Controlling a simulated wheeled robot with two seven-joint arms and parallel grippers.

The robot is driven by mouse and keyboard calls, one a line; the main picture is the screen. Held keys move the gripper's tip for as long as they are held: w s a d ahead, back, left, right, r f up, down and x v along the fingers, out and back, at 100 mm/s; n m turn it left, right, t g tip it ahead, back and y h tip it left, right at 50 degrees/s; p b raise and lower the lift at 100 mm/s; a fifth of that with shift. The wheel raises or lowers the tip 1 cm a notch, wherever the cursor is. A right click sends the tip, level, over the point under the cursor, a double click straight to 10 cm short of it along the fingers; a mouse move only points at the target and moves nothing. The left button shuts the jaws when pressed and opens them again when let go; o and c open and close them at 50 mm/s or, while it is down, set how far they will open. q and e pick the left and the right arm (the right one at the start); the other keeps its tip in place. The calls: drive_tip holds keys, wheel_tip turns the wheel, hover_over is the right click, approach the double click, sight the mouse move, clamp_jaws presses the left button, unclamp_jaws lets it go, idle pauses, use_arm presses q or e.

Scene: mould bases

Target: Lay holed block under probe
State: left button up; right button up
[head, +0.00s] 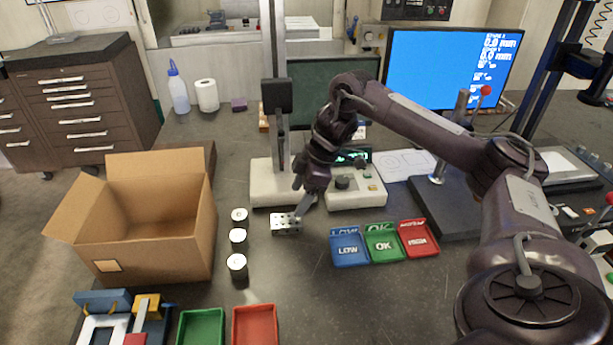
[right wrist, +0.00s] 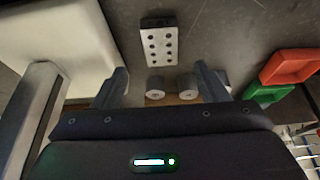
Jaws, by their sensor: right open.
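The holed block (head: 286,224) is a small silver-grey block with rows of dark holes, lying flat on the dark bench. It also shows in the right wrist view (right wrist: 159,45), above the fingertips in the picture and not between them. My right gripper (head: 301,206) is above and close to the block's right end; in the right wrist view its two fingers (right wrist: 165,84) are spread and empty. The probe stand is behind the block, with an upright column, a dark head (head: 277,96) and a pale base (head: 262,190). The probe's tip cannot be made out. My left gripper is out of view.
Several metal cylinders (head: 238,236) stand left of the block, beside an open cardboard box (head: 155,245). Blue (head: 350,251), green (head: 384,244) and red (head: 418,239) labelled trays lie to the right. More trays (head: 255,325) are at the front. The bench before the block is clear.

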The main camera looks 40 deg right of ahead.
drive_tip(key=p+v, duration=0.1)
drive_tip(key=v, duration=0.3)
drive_tip(key=shift+r, duration=0.1)
idle(0.5)
